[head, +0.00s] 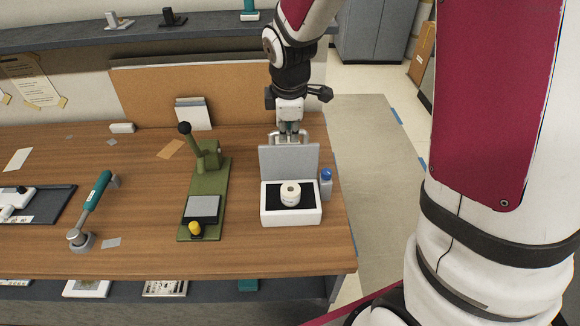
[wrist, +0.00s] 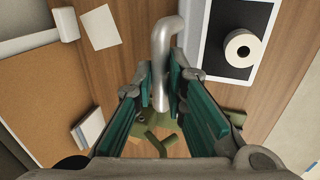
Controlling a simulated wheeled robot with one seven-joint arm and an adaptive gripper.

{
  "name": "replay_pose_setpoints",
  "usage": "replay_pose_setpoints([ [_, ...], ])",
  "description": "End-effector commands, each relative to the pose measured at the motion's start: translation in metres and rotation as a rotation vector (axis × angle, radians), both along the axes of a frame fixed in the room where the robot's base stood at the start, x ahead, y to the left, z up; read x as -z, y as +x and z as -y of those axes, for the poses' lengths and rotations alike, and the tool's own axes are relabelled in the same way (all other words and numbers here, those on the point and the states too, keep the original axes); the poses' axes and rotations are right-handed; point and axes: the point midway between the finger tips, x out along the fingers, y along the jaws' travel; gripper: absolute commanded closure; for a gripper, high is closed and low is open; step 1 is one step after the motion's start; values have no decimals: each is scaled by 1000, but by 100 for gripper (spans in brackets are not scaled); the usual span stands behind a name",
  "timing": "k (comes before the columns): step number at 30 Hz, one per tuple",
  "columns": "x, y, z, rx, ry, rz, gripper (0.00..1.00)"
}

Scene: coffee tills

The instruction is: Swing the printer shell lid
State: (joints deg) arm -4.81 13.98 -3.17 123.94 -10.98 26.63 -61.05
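The printer shell (head: 291,217) is a white box with a dark inside, near the right end of the wooden table. Its grey lid (head: 289,161) stands raised at the back edge, roughly upright. A white paper roll (head: 290,194) sits in the shell; it also shows in the wrist view (wrist: 240,48). A grey bar handle (wrist: 164,50) is on the lid. My gripper (head: 290,137) is at the lid's top from behind. In the wrist view my gripper's teal-padded fingers (wrist: 160,88) lie close on both sides of the handle and appear closed on it.
A blue-capped bottle (head: 326,184) stands close to the shell's right side. A green lever press (head: 206,190) stands to its left. A teal-handled tool (head: 97,192) is farther left. A corkboard (head: 190,95) is behind. Bare table lies between press and shell.

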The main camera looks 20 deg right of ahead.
Motion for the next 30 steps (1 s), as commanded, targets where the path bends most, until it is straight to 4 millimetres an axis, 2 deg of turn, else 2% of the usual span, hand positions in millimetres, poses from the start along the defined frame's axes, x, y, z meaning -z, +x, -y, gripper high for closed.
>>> replay_pose_setpoints([
  [5, -4, -3, 0, 1, -1, 6, 100],
  [15, -5, -31, -9, 1, -1, 5, 100],
  [25, -4, -31, -9, 2, -1, 5, 100],
  [30, -3, -40, -11, 2, -2, 2, 100],
])
